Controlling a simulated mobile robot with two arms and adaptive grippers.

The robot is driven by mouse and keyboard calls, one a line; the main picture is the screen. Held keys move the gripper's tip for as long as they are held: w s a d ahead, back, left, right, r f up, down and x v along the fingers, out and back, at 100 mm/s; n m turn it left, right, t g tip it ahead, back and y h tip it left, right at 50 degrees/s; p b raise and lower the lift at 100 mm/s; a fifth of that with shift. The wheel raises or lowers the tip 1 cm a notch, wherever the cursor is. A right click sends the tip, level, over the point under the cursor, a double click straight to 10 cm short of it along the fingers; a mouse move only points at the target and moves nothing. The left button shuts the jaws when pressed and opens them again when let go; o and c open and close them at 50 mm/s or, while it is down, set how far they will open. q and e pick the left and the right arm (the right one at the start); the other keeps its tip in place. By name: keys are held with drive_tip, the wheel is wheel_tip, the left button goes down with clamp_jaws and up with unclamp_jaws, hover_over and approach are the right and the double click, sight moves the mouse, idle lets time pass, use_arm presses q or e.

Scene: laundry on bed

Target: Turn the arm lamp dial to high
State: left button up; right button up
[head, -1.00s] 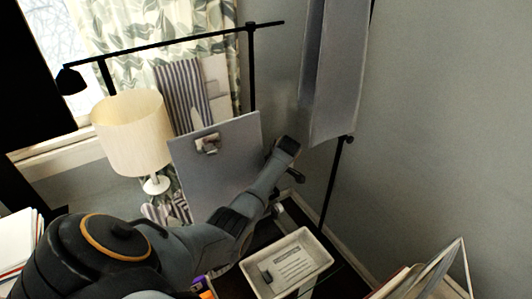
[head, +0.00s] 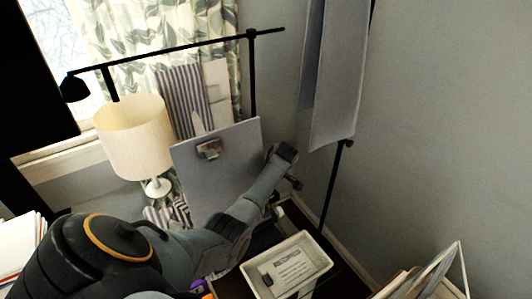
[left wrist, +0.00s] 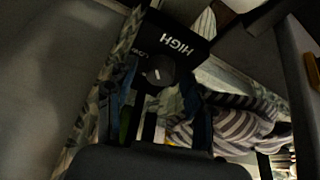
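The arm lamp has a long thin black arm (head: 180,51) across the back and a small black shade (head: 75,88) at its left end. Its round dark dial (left wrist: 159,71) shows in the left wrist view, on a black plate with upside-down white HIGH and LOW lettering. A small white mark shows on the dial. My left gripper (left wrist: 162,82) has its dark fingers apart, one on either side of the dial; I cannot tell whether they touch it. In the head view my left arm reaches to the right of the clipboard, and the dial is hidden. My right gripper is not in view.
A grey clipboard (head: 205,185) stands beside my forearm, with a cream table lamp (head: 133,140) left of it. A white tray (head: 322,266) lies below on a dark surface. Grey hanging panels (head: 335,90) and a black pole (head: 330,190) are at the right. Striped cloth (left wrist: 235,128) lies near the gripper.

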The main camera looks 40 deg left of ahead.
use_arm(q)
drive_tip(key=v, duration=1.2)
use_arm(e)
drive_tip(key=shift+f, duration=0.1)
